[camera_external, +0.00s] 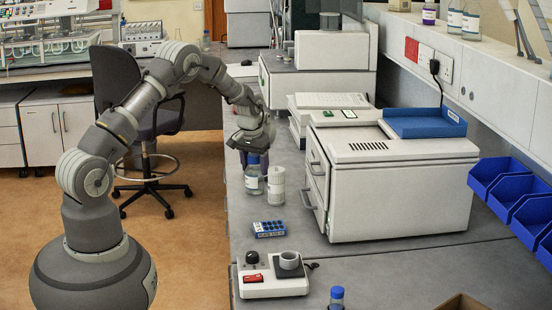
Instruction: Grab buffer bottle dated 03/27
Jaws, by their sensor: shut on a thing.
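A clear bottle (254,181) with a pale label and a dark cap is near the left edge of the bench. My gripper (255,159) points down over its top and is shut on it, though the fingertips and cap are hard to make out. A whitish cylinder (277,187) stands right beside it. Another bottle with a blue cap (337,294) shows at the bottom edge of the picture, partly cut off. Dates on the labels are too small to read.
A small blue rack (269,229) and a white mixer-like device (272,277) stand nearer. A large white instrument (392,170) with a blue tray (424,122) is to the right. A chair (150,125) is behind my arm.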

